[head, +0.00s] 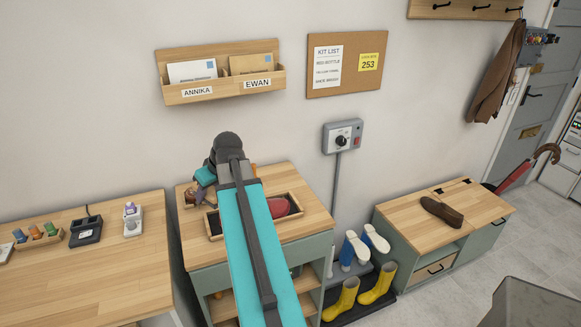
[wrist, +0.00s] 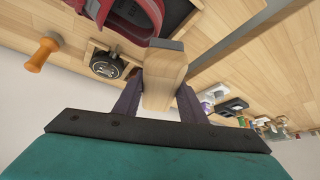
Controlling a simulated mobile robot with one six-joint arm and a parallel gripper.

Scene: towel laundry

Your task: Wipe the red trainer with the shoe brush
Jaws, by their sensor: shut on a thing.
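The red trainer (head: 279,207) lies in a wooden tray (head: 296,203) on the middle cabinet, partly hidden by my arm. In the wrist view the red trainer (wrist: 118,14) is at the top, cut off by the edge. My gripper (wrist: 160,88) is shut on the shoe brush (wrist: 164,72), a pale wooden block with a grey end. The brush's grey end is close below the trainer in the wrist picture; I cannot tell whether they touch. In the head view my arm hides the brush and the gripper's fingers.
A round black tin (wrist: 106,66) and an orange-brown knob-ended item (wrist: 43,54) are near the gripper. A desk (head: 90,270) with small items stands left. A bench (head: 410,222) with a brown shoe (head: 441,211) stands right.

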